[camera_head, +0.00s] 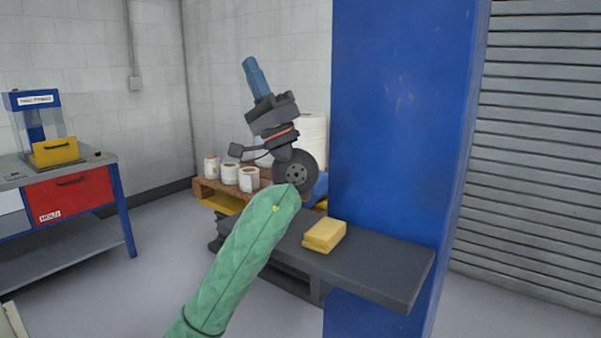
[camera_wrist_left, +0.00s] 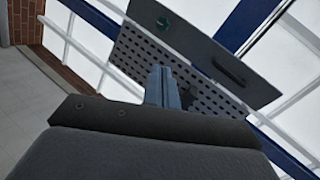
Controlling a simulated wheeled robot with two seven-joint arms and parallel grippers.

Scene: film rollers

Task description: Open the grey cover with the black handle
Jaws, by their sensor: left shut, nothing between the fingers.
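The cover does not show in the head view. My left gripper (camera_head: 254,72) points up in the head view, its blue fingers shut and empty. In the left wrist view its fingers (camera_wrist_left: 162,85) overlap the perforated panel, left of and below the handle; I cannot tell the gap. My right gripper is out of view.
A blue column (camera_head: 400,110) stands to the right of my arm. A dark grey shelf (camera_head: 370,270) with a yellow block (camera_head: 324,235) juts from it. A pallet (camera_head: 210,190) with white rolls is behind. A workbench (camera_head: 75,195) stands left, with clear floor between.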

